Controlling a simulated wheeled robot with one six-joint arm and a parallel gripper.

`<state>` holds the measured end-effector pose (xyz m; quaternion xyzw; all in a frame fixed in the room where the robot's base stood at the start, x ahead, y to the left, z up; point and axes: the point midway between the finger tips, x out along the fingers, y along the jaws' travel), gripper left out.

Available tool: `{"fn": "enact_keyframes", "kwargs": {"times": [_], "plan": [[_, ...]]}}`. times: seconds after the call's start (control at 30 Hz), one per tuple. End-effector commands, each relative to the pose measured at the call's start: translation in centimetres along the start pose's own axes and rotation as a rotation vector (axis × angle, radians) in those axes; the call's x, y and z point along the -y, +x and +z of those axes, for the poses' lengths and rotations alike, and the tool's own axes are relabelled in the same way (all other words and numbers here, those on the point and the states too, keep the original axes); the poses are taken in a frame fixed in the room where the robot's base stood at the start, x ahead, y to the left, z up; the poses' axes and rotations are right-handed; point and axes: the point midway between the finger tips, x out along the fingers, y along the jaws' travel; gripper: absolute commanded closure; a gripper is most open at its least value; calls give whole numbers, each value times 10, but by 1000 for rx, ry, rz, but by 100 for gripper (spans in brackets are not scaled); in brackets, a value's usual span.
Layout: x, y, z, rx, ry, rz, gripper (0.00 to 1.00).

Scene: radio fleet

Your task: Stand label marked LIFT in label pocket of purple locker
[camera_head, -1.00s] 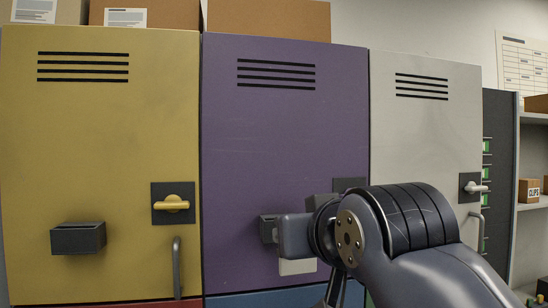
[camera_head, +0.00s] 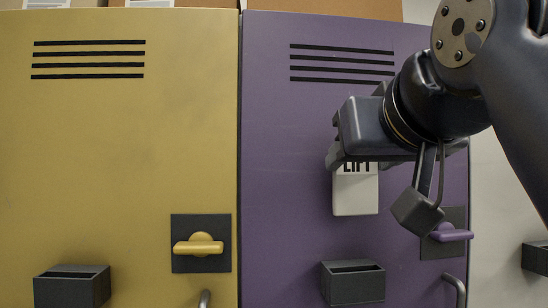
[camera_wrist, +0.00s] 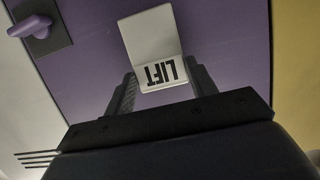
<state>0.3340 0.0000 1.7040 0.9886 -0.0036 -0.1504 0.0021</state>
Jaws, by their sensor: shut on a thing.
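The white label marked LIFT (camera_head: 355,194) hangs from my gripper (camera_head: 352,162), its lettering partly covered by the jaws in the head view. In the wrist view the label (camera_wrist: 152,38) sits between the two fingers of my gripper (camera_wrist: 163,88), its LIFT lettering upside down. My gripper is shut on its upper end. The purple locker (camera_head: 275,170) stands behind. Its label pocket (camera_head: 352,284), a dark open-topped box, is low on the door, below the label with a clear gap. The pocket does not show in the wrist view.
The purple locker's handle (camera_head: 452,234) is right of and above the pocket. A yellow locker (camera_head: 120,150) with its own dark pocket (camera_head: 72,288) and handle (camera_head: 199,247) stands at left. A pale locker (camera_head: 500,205) stands at right. The door face around the pocket looks clear.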

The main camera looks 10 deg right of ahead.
Motion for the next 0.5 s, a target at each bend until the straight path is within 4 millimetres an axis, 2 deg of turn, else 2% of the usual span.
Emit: {"fn": "enact_keyframes", "kwargs": {"times": [0.13,0.5], "plan": [[0,-3,1,-2,4,-3,68],[0,7,32,-1,3,-2,68]]}}
